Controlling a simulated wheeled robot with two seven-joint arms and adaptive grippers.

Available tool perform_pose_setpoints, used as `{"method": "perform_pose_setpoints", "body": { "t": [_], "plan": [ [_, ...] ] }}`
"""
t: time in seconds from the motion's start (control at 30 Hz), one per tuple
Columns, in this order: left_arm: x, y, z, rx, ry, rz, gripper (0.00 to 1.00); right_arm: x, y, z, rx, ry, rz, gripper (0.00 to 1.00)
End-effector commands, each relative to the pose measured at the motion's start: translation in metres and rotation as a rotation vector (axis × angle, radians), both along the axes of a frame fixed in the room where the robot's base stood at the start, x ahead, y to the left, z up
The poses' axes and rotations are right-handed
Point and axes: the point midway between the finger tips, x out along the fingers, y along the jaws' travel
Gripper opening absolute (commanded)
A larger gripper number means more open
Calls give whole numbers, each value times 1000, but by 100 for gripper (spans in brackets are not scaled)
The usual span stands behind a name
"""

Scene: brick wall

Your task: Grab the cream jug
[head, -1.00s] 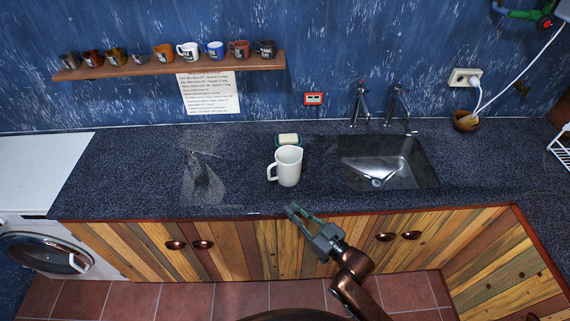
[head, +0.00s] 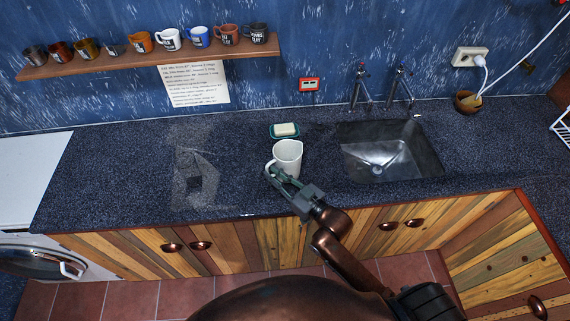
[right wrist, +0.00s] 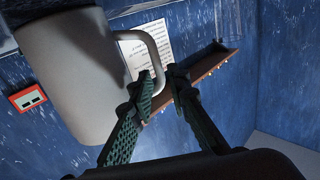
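The cream jug (head: 288,155) stands upright on the dark counter, left of the sink, with its handle on its left side. My right gripper (head: 273,173) is at the jug's front left, by the handle, and partly covers the jug's lower part. In the right wrist view the jug (right wrist: 72,75) fills the left side. The fingertips of my right gripper (right wrist: 160,76) are apart, with the lower part of the handle (right wrist: 158,60) between them. I cannot tell whether either finger touches it. My left gripper is not in view.
A soap bar in a green dish (head: 285,130) sits just behind the jug. The sink (head: 390,155) with two taps is to the right. A shelf of mugs (head: 150,60) hangs on the wall.

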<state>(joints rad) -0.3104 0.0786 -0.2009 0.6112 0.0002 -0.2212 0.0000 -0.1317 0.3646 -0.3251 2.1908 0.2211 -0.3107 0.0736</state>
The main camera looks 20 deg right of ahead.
Motion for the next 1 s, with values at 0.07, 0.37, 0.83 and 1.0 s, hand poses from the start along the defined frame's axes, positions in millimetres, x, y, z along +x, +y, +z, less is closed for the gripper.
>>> {"method": "perform_pose_setpoints", "body": {
  "t": [0.07,0.37,0.83,1.0],
  "plan": [
    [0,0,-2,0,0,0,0,13,6,0,3,-1,0,16],
    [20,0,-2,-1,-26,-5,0,32,15,-1,0,0,3,16],
    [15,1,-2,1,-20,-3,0,31,15,-1,0,0,2,0],
    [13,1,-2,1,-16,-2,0,31,15,-1,0,0,2,0]
  ]
}}
